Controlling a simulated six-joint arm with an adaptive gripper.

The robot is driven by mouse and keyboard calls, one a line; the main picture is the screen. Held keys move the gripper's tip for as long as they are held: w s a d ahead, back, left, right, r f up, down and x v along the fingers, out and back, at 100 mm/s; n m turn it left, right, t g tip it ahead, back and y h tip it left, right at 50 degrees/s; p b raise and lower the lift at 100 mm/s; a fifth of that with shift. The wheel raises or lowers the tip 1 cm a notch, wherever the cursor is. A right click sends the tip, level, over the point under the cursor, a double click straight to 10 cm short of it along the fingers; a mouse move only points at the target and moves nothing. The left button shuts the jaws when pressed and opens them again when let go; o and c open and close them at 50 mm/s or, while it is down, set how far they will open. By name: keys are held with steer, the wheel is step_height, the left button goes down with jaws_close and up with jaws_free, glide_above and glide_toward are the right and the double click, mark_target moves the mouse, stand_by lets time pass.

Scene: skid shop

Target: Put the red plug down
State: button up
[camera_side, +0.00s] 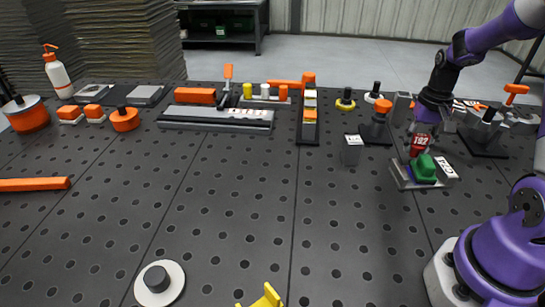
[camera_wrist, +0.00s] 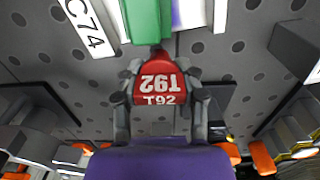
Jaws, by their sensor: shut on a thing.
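The green block (camera_wrist: 145,20) is also at the top of the wrist view, close to the plug. Whether the plug touches anything below is hidden.
A white label (camera_side: 445,168) is on the plate's right side. A small grey block (camera_side: 351,150) stands to the left. Posts and fixtures, including an orange-topped one (camera_side: 380,112), stand behind. The perforated table (camera_side: 240,210) is mostly clear in the middle and front.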

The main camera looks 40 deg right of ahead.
mark_target(421, 134)
steer(key=shift+f, duration=1.1)
steer(key=shift+f, duration=0.1)
steer(key=o, duration=1.2)
step_height(421, 134, up, 12)
steer(key=shift+f, duration=0.15)
steer(key=a+r+n+t+h, duration=0.1)
steer(key=a+r+n, duration=0.3)
steer(key=a, duration=0.6)
steer(key=shift+w+a+r+t, duration=0.3)
steer(key=shift+w+a+t, duration=0.1)
steer(key=shift+t, duration=0.3)
steer(key=shift+o, duration=0.6)
steer(key=s+a+n+t, duration=0.3)
steer(key=a+n, duration=0.1)
steer(key=a, duration=0.5)
steer(key=shift+s+a+r+n+y, duration=0.2)
steer(key=shift+s+n+y, duration=0.1)
steer(key=shift+s+y, duration=0.1)
steer(key=shift+s+a+f, duration=0.1)
steer(key=shift+a, duration=0.2)
